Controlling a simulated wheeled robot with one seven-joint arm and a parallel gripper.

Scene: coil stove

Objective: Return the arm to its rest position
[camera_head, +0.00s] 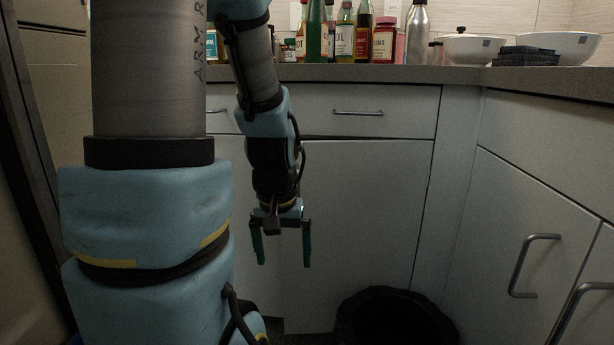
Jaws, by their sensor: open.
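My gripper (282,252) hangs pointing down in front of the white lower cabinet, below the counter edge. Its two dark green fingers are spread apart with nothing between them. My blue and grey arm fills the left side of the view, and its nearer links hide part of the cabinets behind.
A black bin (342,328) stands on the floor, below and right of my gripper. The counter (460,76) holds several bottles (345,38), a steel bottle (416,34) and white bowls (566,46). Cabinet doors with metal handles (533,266) stand at the right.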

